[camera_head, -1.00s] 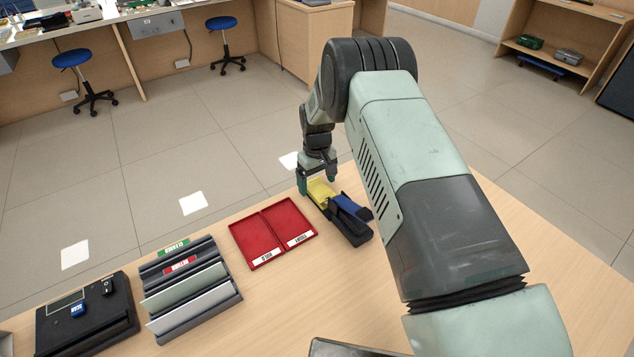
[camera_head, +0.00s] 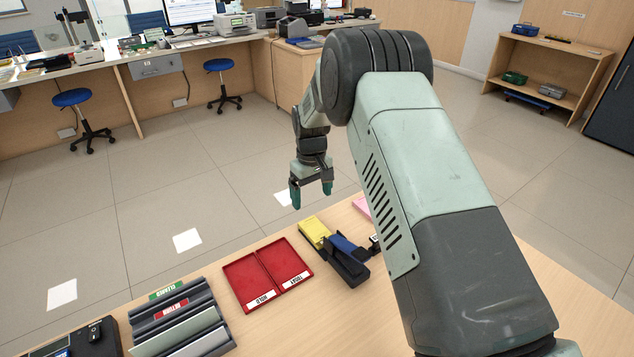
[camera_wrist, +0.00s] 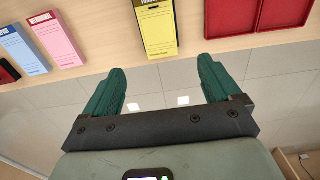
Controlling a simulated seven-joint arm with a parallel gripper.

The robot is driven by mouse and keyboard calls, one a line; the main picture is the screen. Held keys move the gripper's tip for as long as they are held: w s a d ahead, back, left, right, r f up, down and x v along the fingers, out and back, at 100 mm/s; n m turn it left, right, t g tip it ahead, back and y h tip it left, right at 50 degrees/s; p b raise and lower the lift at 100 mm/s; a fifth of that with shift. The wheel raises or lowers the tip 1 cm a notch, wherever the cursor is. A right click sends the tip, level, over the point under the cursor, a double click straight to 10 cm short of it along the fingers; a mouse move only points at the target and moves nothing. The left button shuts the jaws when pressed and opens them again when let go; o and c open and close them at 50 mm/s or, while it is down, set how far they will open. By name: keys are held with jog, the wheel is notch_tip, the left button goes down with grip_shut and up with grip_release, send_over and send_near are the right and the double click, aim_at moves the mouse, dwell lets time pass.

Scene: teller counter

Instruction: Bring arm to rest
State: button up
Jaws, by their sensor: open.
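My gripper (camera_head: 311,192) hangs in the air above and just beyond the far edge of the wooden counter, fingers pointing down. In the wrist view its two green fingers (camera_wrist: 160,88) are spread apart with nothing between them. A yellow pad (camera_head: 314,231) sits at the far end of a dark holder (camera_head: 349,263), below and a little nearer than the gripper. The yellow pad also shows in the wrist view (camera_wrist: 157,30), ahead of the fingers and apart from them.
A red two-part tray (camera_head: 237,283) stands left of the dark holder. A grey slotted rack (camera_head: 184,318) is farther left. A blue item (camera_wrist: 21,47) and a pink item (camera_wrist: 56,36) lie on the counter in the wrist view. Beyond the counter is open floor with blue stools (camera_head: 72,98).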

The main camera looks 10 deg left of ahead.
jog(key=s+d+r+m+t, duration=0.1)
jog(key=s+d+r, duration=0.25)
jog(key=r, duration=0.55)
jog(key=s+d+r+m+t, duration=0.1)
jog(key=s+d+r, duration=0.3)
jog(key=r, duration=0.5)
jog(key=s+d+r+m+t, duration=0.1)
jog(key=s+d+r+m, duration=0.1)
jog(key=d+r, duration=0.5)
jog(key=s+d+r+m+t, duration=0.1)
jog(key=s+d+r, duration=0.2)
jog(key=s+r, duration=0.25)
jog(key=s+d+r+m, duration=0.1)
jog(key=s+d+r, duration=0.25)
jog(key=s, duration=0.35)
jog(key=s+d+f+m+t, duration=0.1)
jog(key=s+d+m, duration=0.1)
jog(key=s, duration=1.1)
jog(key=shift+s+d+f+m+t, duration=0.2)
jog(key=shift+d+m+t, duration=0.1)
jog(key=shift+d, duration=0.3)
jog(key=shift+w+r, duration=0.1)
